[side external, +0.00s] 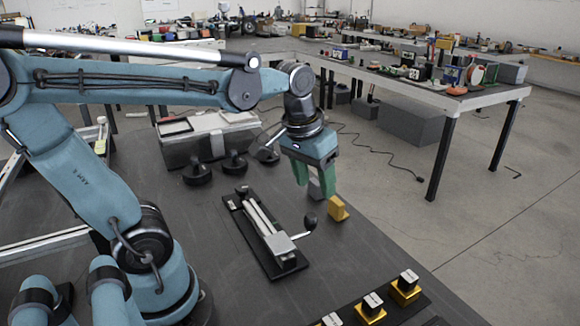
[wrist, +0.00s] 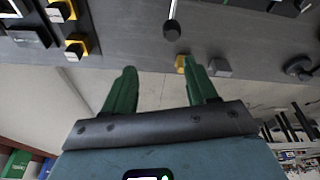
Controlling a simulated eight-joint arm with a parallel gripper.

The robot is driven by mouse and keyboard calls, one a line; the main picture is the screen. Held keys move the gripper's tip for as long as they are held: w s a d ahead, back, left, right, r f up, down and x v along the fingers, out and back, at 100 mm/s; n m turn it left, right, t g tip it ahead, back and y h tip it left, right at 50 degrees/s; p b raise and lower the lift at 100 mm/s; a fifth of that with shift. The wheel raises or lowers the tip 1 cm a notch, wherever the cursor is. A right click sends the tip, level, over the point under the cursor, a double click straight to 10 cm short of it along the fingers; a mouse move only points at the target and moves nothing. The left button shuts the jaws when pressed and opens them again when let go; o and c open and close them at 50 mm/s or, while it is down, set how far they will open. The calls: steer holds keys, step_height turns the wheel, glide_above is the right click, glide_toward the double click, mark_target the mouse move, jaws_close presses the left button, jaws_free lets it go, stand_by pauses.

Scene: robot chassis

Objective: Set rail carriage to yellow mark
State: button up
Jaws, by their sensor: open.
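The rail carriage (side external: 280,244) is a silver block at the near end of two pale rails on a black base (side external: 240,224). A lever with a dark ball knob (side external: 310,221) sticks out from its right side. The knob also shows at the top of the wrist view (wrist: 172,31). A small yellow block (side external: 338,208), which looks like the yellow mark, stands on the table right of the rail. It shows partly behind a finger in the wrist view (wrist: 181,64). My gripper (side external: 315,189) is open and empty, behind the knob and apart from it.
A grey block (side external: 315,188) stands near my fingers, partly hidden by them. Dark round knobs (side external: 235,163) and a grey case (side external: 205,140) lie behind. Black-and-yellow blocks (side external: 405,288) stand at the front right. The table's right edge is close to the yellow block.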

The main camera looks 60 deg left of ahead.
mark_target(311, 215)
steer(key=shift+w+a+f+n+g, duration=0.15)
steer(key=shift+a+f+n+g, duration=0.25)
steer(key=shift+f, duration=1.35)
steer(key=shift+w+a+f+n+g, duration=0.25)
steer(key=shift+f+g, duration=0.3)
steer(key=shift+f, duration=1.25)
steer(key=shift+w+a+f+n+g, duration=0.1)
steer(key=shift+a+f+n+g, duration=0.3)
steer(key=shift+f, duration=1.35)
steer(key=shift+c, duration=0.3)
jaws_close()
